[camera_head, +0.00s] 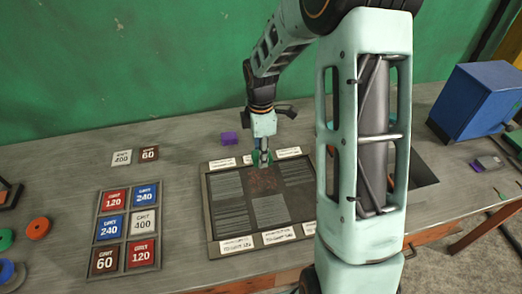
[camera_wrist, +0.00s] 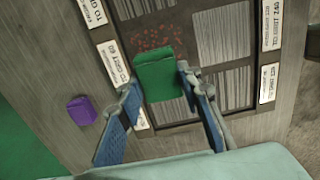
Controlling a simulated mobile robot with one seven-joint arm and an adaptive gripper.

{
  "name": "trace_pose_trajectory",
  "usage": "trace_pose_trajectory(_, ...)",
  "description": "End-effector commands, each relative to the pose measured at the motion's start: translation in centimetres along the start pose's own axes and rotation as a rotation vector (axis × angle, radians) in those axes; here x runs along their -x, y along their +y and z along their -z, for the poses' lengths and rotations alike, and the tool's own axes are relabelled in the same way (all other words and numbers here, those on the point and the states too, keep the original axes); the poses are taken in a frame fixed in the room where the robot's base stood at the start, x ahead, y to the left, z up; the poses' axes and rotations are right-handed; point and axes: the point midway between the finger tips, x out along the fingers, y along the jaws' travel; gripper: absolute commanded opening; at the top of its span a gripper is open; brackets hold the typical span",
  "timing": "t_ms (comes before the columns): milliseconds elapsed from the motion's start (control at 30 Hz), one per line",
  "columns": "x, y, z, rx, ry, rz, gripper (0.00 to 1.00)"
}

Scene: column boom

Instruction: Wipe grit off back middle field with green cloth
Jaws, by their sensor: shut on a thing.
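My gripper (camera_head: 263,160) is at the back edge of the dark framed board (camera_head: 207,212), pointing down. It is shut on a green cloth (camera_wrist: 158,74), which looks like a small folded pad between the blue-padded fingers in the wrist view. In the head view the cloth (camera_head: 256,157) is mostly hidden by the fingers. Reddish grit (camera_head: 264,180) is scattered over the back middle field; in the wrist view the grit (camera_wrist: 150,38) lies just beyond the cloth. I cannot tell whether the cloth touches the board.
Striped grey fields and white labels (camera_head: 236,243) surround the grit. A purple block (camera_head: 229,138) stands behind the board. A tray of grit-number tiles (camera_head: 127,228) is at left, with two loose tiles (camera_head: 122,157) behind it. A blue box (camera_head: 480,100) stands at right.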

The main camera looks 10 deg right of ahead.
Motion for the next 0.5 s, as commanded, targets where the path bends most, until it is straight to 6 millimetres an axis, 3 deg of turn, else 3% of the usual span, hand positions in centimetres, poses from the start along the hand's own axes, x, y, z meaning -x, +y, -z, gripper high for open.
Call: trace_pose_trajectory(500, -6.9, 0.0, 0.0, 0.001, 0.000, 0.002, 0.08)
